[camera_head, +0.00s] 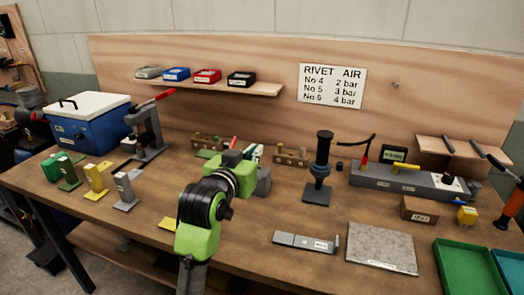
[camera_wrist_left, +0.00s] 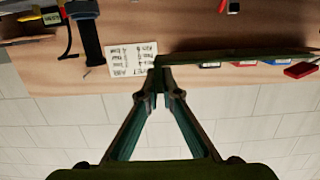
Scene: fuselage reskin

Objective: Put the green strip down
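A small green piece left of the wrist (camera_head: 207,153) may be the strip's end. My right gripper is in neither view.
The wooden bench (camera_head: 260,245) has free room at its front middle. Labelled stands and a blue cooler (camera_head: 90,125) are at left. A black post tool (camera_head: 319,170), a grey plate (camera_head: 381,247) and a green tray (camera_head: 465,270) are at right. A shelf (camera_head: 215,86) holds small boxes.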

